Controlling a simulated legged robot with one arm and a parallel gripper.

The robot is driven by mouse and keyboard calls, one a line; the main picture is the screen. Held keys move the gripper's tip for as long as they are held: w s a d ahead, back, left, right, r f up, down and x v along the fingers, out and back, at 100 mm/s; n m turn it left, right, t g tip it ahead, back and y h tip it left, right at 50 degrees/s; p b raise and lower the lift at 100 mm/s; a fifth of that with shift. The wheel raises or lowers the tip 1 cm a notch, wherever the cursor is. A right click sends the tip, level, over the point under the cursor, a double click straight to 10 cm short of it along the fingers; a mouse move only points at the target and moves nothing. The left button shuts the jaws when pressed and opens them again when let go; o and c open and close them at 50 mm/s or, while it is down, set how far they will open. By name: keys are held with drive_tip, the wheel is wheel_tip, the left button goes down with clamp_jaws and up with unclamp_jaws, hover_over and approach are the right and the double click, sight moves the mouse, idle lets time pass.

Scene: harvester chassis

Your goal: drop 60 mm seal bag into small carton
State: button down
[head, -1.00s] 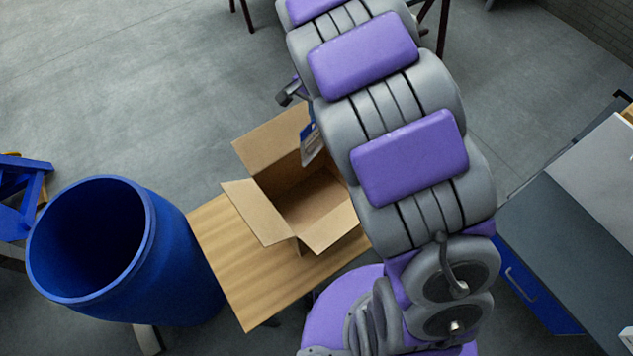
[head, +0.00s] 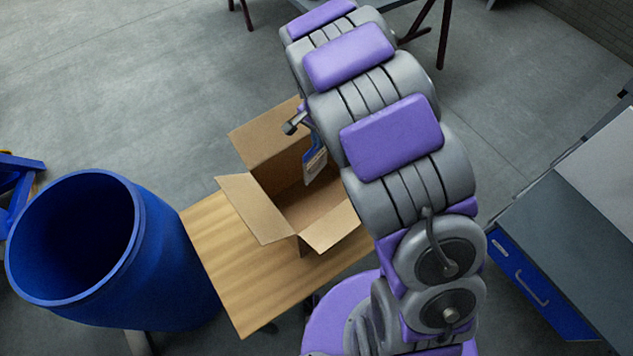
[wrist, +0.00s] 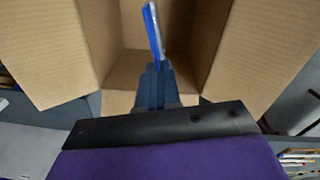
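The small carton (head: 256,205) is an open brown box with its flaps spread, on a wooden tabletop. The seal bag (head: 314,162) is a flat blue and white packet hanging over the carton's opening, near its back right side. In the wrist view the bag (wrist: 153,32) shows edge-on in front of the carton's inner walls (wrist: 85,40). My gripper (wrist: 154,72) is shut on the bag, its dark blue fingers together at the bag's near end. The carton's floor shows bare in the head view. My arm hides part of the carton's right side.
A large open blue barrel (head: 110,255) stands left of the wooden tabletop (head: 225,265). A grey-topped bench with blue drawers (head: 540,285) stands at the right. Dark table legs (head: 443,35) show at the back. Grey floor lies open at the back left.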

drive_tip(key=shift+d+f, duration=0.25)
drive_tip(key=shift+f, duration=0.25)
drive_tip(key=shift+d+f, duration=0.2)
drive_tip(key=shift+f, duration=0.3)
drive_tip(key=shift+d+f+b, duration=0.3)
drive_tip(key=shift+d, duration=0.1)
drive_tip(key=c, duration=1.3)
unclamp_jaws()
drive_tip(key=shift+a, duration=0.7)
drive_tip(key=shift+o, duration=0.2)
drive_tip(key=shift+d, duration=0.45)
wheel_tip(320, 180, up, 17)
drive_tip(key=shift+w+a+r, duration=0.15)
drive_tip(key=shift+a, duration=0.15)
drive_tip(key=shift+a, duration=0.1)
